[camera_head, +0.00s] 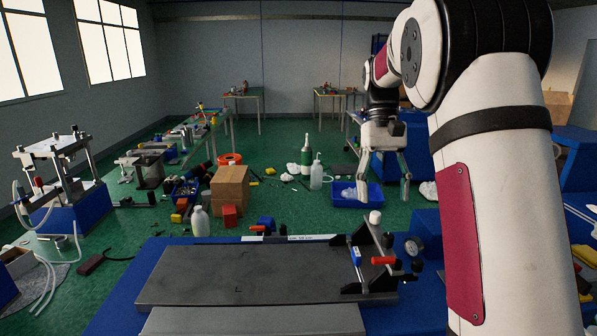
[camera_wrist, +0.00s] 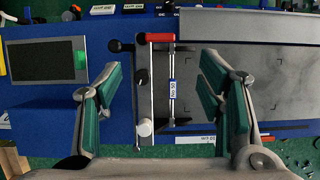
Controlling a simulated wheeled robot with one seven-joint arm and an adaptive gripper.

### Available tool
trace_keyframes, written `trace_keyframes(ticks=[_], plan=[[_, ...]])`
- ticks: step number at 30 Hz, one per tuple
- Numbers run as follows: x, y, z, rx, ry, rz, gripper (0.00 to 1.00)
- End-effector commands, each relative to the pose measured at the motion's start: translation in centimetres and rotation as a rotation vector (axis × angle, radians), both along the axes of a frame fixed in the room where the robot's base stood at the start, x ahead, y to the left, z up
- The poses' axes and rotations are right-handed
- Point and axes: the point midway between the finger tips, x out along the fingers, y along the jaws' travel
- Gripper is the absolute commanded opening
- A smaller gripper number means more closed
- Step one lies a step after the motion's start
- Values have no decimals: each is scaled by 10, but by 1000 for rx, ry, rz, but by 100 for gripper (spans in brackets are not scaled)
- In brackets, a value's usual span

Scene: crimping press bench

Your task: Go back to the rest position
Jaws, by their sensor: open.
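My gripper (camera_head: 384,198) hangs from the raised arm at the right of centre in the head view, fingers pointing down. In the wrist view my gripper (camera_wrist: 160,68) has its two green-padded fingers spread wide, with nothing between the pads. Below and beyond them is the press fixture (camera_wrist: 144,95), with a red handle (camera_wrist: 159,38), a white knob (camera_wrist: 145,128) and a blue label. The same press fixture (camera_head: 370,260) stands at the right end of a dark grey plate (camera_head: 240,272) in the head view. My gripper appears apart from it.
The blue bench fills the front. A screen panel (camera_wrist: 45,62) with a green light lies left of the fixture in the wrist view. A cardboard box (camera_head: 229,187), bottles and a blue bin (camera_head: 350,194) stand on the green floor behind. A pillar press (camera_head: 62,180) stands left.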

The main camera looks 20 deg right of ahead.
Motion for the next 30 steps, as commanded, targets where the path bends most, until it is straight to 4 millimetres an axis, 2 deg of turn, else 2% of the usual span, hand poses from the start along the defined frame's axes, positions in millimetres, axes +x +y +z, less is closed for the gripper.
trace_keyframes(ticks=[5,10,15,21,30], plan=[[-4,4,4,-2,-16,5,62],[-25,27,24,-16,-116,35,62],[-57,59,40,-37,-252,77,62],[-100,94,48,-60,-412,132,62],[-166,138,35,-97,-652,214,62]])
